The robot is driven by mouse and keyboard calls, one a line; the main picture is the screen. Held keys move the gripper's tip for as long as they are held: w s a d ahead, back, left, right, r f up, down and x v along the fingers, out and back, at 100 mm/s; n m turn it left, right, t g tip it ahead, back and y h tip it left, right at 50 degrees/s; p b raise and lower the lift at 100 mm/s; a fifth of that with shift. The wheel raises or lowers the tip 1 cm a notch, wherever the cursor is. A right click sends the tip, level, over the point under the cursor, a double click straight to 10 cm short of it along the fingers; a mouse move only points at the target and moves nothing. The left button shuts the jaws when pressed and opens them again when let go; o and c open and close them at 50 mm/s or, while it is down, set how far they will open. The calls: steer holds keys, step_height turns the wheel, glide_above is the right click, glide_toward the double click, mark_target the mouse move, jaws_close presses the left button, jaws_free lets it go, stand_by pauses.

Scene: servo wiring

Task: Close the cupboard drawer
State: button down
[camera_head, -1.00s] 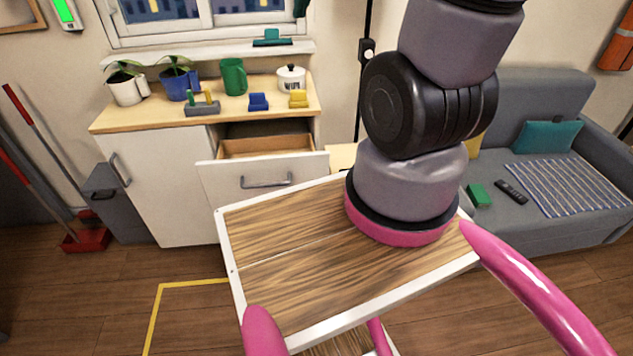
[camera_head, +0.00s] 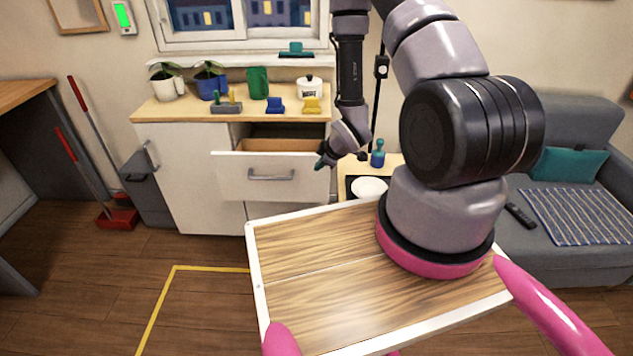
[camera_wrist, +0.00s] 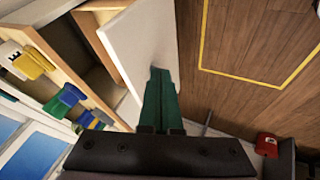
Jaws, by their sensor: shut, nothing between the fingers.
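The cupboard (camera_head: 185,180) is white with a wooden top and stands under the window. Its drawer (camera_head: 232,180) is pulled out, with the wooden inside showing behind the white front and its grey bar handle. My gripper (camera_head: 322,162) is shut and empty, at the right end of the drawer front in the head view. In the wrist view the green fingers (camera_wrist: 160,85) lie together beside the white drawer front (camera_wrist: 138,40), their tips near or against it. I cannot tell whether they touch. The open drawer inside shows at the upper left there.
Potted plants, a green jug (camera_head: 257,83), a white pot (camera_head: 308,88) and small coloured items stand on the cupboard top. A low table with a white bowl (camera_head: 369,188) is right of the drawer. A grey bin (camera_head: 148,190) stands left.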

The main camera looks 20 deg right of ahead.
mark_target(310, 177)
steer(key=shift+n, duration=0.3)
steer(key=x, duration=1.2)
steer(key=shift+w+d+f, duration=0.1)
steer(key=shift+d+f, duration=0.1)
steer(key=shift+d, duration=0.15)
steer(key=shift+w, duration=0.3)
steer(key=shift+d, duration=0.1)
